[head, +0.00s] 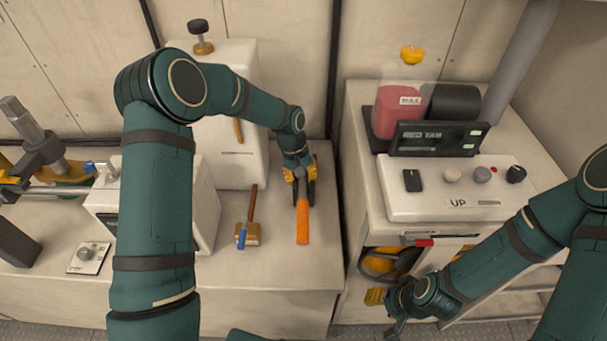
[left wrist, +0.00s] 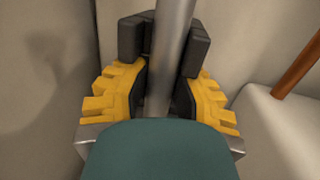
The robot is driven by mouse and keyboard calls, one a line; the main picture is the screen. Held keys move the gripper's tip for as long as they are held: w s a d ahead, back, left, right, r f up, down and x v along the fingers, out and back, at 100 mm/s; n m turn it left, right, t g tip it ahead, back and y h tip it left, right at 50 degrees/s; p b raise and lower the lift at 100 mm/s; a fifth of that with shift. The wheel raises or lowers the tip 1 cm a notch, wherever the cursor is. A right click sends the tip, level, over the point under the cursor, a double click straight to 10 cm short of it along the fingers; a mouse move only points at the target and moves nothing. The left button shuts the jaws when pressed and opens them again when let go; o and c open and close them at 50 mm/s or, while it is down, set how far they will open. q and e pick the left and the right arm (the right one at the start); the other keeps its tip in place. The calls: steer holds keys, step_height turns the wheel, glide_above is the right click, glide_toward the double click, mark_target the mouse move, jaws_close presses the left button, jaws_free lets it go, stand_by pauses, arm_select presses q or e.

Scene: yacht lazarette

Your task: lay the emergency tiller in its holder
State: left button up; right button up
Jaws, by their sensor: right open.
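The emergency tiller appears to be a bar with an orange grip (head: 303,223), hanging below my left gripper (head: 301,182) over the bench at centre. In the left wrist view its grey metal shaft (left wrist: 167,60) runs between the dark finger pads of my left gripper (left wrist: 165,50). The pads are close on both sides of the shaft. The shaft's lower part is hidden behind my teal wrist link. My right gripper (head: 385,312) is low at right, in front of the cabinet, open, with nothing seen in it. I cannot make out the holder for certain.
A white housing (head: 225,150) stands behind. At right, a cabinet carries a control panel (head: 455,190) and a red canister (head: 396,115).

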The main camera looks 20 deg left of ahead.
arm_select(q)
steer(key=o, duration=0.4)
steer(key=shift+s+d+r, duration=0.15)
steer(key=shift+s+d, duration=0.1)
steer(key=shift+d, duration=0.05)
steer(key=v, duration=0.7)
steer(key=shift+w+a+r, duration=0.1)
steer(key=shift+w+a, duration=0.05)
steer(key=shift+w, duration=0.15)
steer(key=shift+r, duration=0.25)
